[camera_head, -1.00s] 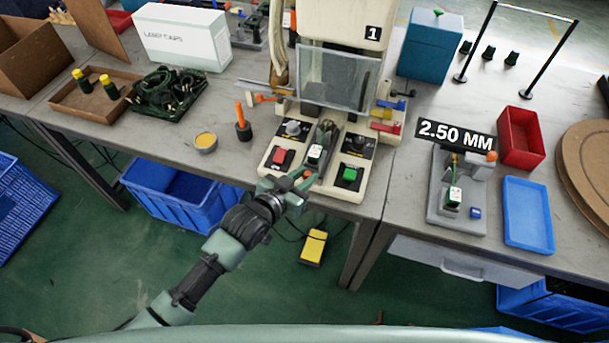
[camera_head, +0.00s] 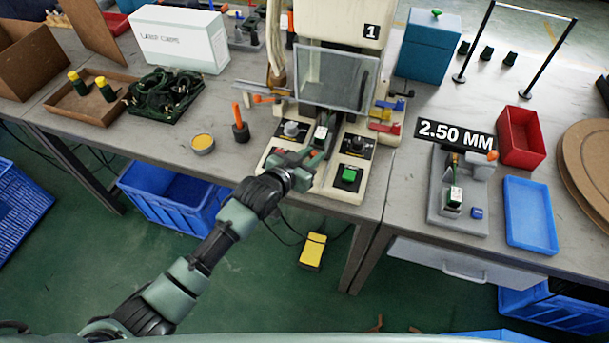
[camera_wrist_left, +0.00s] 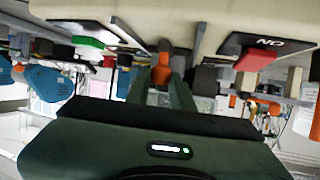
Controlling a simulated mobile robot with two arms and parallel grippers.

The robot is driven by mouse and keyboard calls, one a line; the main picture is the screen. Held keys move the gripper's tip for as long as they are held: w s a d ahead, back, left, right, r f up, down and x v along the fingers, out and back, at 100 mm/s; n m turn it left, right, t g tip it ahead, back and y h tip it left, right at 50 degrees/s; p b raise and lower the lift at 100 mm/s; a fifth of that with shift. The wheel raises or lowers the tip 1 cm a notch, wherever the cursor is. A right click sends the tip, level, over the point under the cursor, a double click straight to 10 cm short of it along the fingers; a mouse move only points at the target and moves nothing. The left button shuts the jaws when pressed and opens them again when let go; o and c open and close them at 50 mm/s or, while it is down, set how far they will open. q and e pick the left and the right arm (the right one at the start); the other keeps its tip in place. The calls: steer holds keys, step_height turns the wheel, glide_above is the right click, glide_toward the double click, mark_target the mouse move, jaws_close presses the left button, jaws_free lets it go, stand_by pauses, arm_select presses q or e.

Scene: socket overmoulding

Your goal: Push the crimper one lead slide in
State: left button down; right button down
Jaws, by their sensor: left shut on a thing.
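Crimper one (camera_head: 340,25), the cream press marked "1", stands at the back of the middle table with a clear guard (camera_head: 335,78) in front. Its slide runs in the channel between the two control panels and carries a small dark green and white part (camera_head: 321,132), now near the guard's lower edge. My left gripper (camera_head: 308,160) reaches in over the left panel to the slide's front end. In the left wrist view an orange knob (camera_wrist_left: 161,72) sits between the fingers, which are shut on it. My right gripper is not in view.
A green button (camera_head: 349,174) lies on the right panel. An orange-handled tool (camera_head: 240,130) and a yellow-topped tin (camera_head: 203,143) stand left of the press. The 2.50 MM fixture (camera_head: 458,215) and a blue tray (camera_head: 528,215) are on the right.

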mark_target(319, 144)
arm_select(q)
steer(key=w, duration=0.2)
steer(key=w+d, duration=0.1)
steer(key=shift+f+b, duration=0.25)
steer(key=shift+b, duration=0.15)
steer(key=shift+r, duration=0.25)
steer(key=c, duration=1.3)
jaws_free()
steer(key=shift+w, duration=0.1)
steer(key=shift+c, duration=0.2)
steer(key=shift+o, duration=0.7)
steer(key=shift+w, duration=0.1)
steer(key=v, duration=0.7)
steer(key=shift+s+a+r, duration=0.15)
steer(key=shift+s+a, duration=0.05)
steer(key=shift+s, duration=0.15)
